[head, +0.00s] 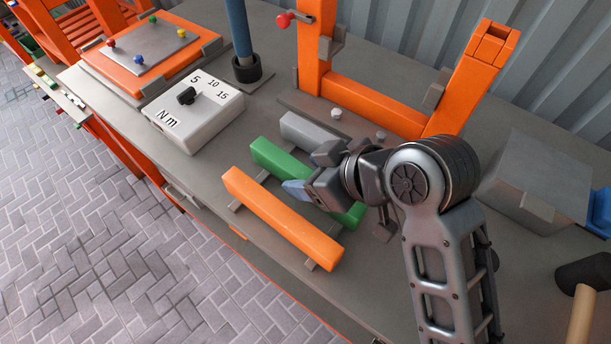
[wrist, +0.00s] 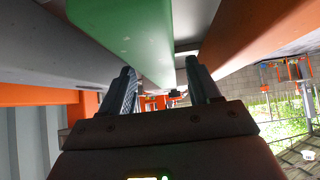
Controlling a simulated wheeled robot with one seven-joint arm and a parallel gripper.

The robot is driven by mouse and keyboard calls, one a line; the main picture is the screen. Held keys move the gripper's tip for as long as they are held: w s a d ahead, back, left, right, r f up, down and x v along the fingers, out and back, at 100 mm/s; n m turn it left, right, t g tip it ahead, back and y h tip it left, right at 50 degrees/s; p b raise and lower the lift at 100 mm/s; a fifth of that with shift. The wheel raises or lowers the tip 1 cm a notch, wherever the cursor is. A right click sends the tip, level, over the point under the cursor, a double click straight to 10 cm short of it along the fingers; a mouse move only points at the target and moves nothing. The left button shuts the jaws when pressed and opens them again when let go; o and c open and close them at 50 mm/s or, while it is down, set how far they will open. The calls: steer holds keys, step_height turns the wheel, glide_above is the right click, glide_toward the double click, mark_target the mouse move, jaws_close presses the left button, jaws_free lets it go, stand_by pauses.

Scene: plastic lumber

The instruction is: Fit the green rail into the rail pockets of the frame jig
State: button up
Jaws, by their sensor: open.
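The green rail (head: 283,161) lies on low grey supports between a grey rail (head: 312,131) and an orange rail (head: 283,219). My gripper (head: 307,175) is at the green rail's middle and hides part of it. In the wrist view my gripper (wrist: 163,82) is open, with the green rail (wrist: 125,35) running between or just beyond its fingers. I cannot tell whether they touch it. The frame jig (head: 370,105) stands behind, an orange U-shaped frame with grey brackets (head: 435,90) on its uprights; my arm hides part of its right side.
A white torque box (head: 193,112) with a dial and a blue post (head: 240,35) stand to the left. An orange tray (head: 150,55) with coloured knobs is at the far left. A grey box (head: 545,180) is at the right. The bench's front edge is close to the orange rail.

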mark_target(306, 174)
steer(key=shift+x, duration=1.6)
steer(key=shift+s+a, duration=0.1)
steer(key=shift+r, duration=0.1)
jaws_close()
